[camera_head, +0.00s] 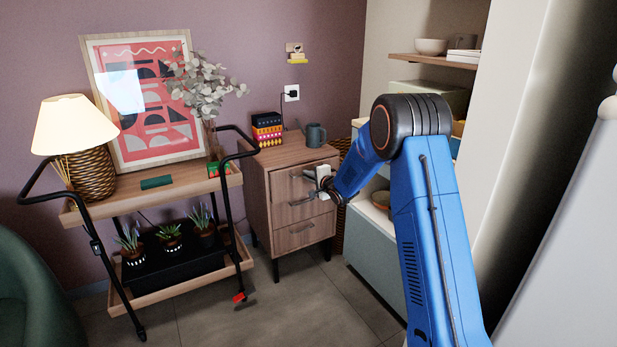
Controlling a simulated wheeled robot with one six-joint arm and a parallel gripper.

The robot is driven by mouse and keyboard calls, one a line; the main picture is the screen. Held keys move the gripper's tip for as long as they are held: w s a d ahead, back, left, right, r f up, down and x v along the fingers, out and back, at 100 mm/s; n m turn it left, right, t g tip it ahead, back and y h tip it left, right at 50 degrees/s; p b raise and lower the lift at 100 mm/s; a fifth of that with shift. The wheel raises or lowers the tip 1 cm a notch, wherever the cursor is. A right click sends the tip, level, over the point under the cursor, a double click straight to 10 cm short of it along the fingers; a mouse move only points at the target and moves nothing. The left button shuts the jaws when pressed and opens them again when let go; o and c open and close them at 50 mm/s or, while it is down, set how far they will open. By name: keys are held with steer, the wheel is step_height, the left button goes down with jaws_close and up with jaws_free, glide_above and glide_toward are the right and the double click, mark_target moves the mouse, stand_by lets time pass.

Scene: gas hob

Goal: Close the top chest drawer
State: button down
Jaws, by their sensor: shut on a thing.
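The top drawer (284,184) has a dark bar handle (300,176) and looks nearly flush; any small gap is too fine to tell. My gripper (319,181) is at the right part of the top drawer's front, at the handle. It is shut on the handle, though the fingertips are small and partly hidden by my wrist.
A mug (315,135) and patterned boxes (267,129) stand on the chest. A trolley (180,188) with a lamp (75,125) and plants is on the left. Open shelves (433,60) are on the right, behind my arm. The floor (310,305) before the chest is clear.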

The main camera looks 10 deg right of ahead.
stand_by(0.5)
steer(key=shift+r+x, duration=0.25)
steer(key=shift+x, duration=0.95)
steer(key=c, duration=1.9)
jaws_free()
steer(key=shift+w, duration=0.15)
steer(key=v, duration=1.7)
steer(key=shift+s+d, duration=0.1)
steer(key=shift+s, duration=0.1)
